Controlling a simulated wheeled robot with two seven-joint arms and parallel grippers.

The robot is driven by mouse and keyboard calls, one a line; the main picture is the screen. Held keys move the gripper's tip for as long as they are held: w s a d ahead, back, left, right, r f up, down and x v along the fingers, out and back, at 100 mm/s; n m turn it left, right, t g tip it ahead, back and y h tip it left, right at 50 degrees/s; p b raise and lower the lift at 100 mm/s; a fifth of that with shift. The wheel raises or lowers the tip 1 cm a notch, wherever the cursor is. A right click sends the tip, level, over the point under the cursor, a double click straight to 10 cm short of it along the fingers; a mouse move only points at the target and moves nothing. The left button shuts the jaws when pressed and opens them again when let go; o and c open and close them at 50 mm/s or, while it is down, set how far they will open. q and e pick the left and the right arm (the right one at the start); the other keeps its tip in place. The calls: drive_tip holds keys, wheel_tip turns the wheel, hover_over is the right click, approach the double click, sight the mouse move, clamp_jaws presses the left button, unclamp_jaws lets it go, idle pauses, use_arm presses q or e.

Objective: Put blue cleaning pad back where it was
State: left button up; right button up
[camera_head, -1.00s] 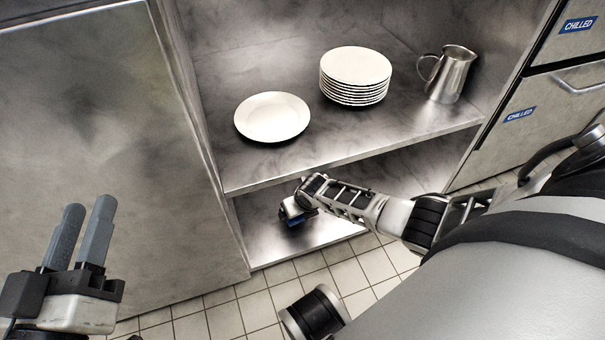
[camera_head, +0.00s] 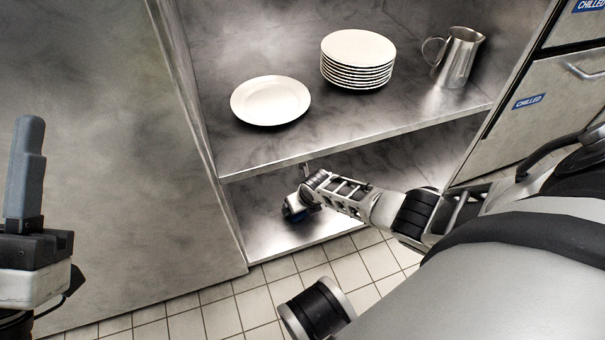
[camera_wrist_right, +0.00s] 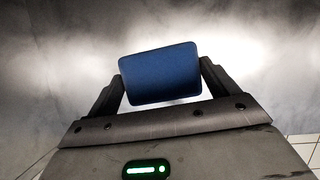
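The blue cleaning pad (camera_wrist_right: 160,75) sits between the two fingers of my right gripper (camera_wrist_right: 161,82) in the right wrist view, with a finger against each side. In the head view my right gripper (camera_head: 297,207) is inside the lower shelf opening, low over the lower shelf (camera_head: 275,232). Only a small blue part of the pad shows there under the gripper. I cannot tell whether the pad touches the shelf. My left gripper (camera_head: 24,175) is at the far left, empty, pointing up. Its fingers overlap from this angle, so their gap is hidden.
On the upper shelf stand a single white plate (camera_head: 270,101), a stack of plates (camera_head: 357,60) and a metal jug (camera_head: 459,58). Its front edge (camera_head: 350,142) is above my right forearm. A steel panel (camera_head: 120,180) is left, chilled drawers (camera_head: 525,115) right.

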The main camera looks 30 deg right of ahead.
drive_tip(key=shift+o, duration=1)
drive_tip(key=p+v, duration=0.3)
drive_tip(key=shift+s+r+p, duration=0.15)
drive_tip(key=shift+r+p, duration=0.2)
drive_tip(key=p+v, duration=0.2)
drive_tip(key=v, duration=0.1)
drive_tip(key=shift+s+a+r+p, duration=0.1)
drive_tip(key=shift+s+a+p, duration=0.05)
drive_tip(key=shift+s+p, duration=0.2)
use_arm(q)
wheel_tip(320, 180, down, 10)
drive_tip(key=s+n+g+y, duration=0.1)
drive_tip(key=n+g+y, duration=0.4)
drive_tip(key=n, duration=0.4)
drive_tip(key=shift+d+f+n+y, duration=0.25)
drive_tip(key=shift+d+n+y, duration=0.15)
drive_tip(key=shift+y, duration=0.5)
use_arm(e)
drive_tip(key=shift+r, duration=0.1)
